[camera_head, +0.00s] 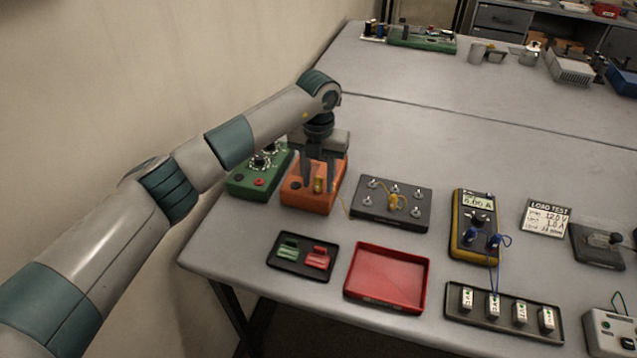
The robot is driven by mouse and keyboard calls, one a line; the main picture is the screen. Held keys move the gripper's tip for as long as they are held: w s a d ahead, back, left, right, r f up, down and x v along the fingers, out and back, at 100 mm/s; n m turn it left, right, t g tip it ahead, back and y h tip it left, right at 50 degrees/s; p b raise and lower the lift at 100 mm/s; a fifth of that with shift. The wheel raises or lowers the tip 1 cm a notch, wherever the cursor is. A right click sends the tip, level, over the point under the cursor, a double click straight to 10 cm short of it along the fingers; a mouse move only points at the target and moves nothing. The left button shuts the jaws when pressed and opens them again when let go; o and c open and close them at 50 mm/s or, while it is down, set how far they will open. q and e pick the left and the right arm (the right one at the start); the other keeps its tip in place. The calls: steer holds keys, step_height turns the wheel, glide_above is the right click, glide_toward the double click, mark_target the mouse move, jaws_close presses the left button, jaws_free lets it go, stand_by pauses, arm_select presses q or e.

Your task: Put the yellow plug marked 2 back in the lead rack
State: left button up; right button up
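My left gripper (319,180) points down over the orange box (318,199) at the left of the table. Its two dark fingers stand apart, one on each side of a small yellow plug (319,185) on that box. A gap seems to show between plug and fingers. A yellow lead runs from near the orange box toward a dark board (365,213) with several metal posts, where another yellow piece (397,203) sits. The plugs' numbers are too small to read. I cannot tell for certain which holder is the lead rack. My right gripper is out of view.
A green box (244,184) with dials stands left of the orange box. In front are a black tray (276,263) with green and red pieces and an empty red tray (387,277). A yellow meter (473,250) has blue leads reaching a dark tray (462,313) of white blocks.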

mark_target(319, 177)
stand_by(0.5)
arm_select(q)
steer(key=shift+c, duration=0.4)
jaws_close()
steer(key=shift+r, duration=0.25)
steer(key=shift+r+p, duration=0.6)
steer(key=shift+r, duration=2)
steer(key=shift+r, duration=0.15)
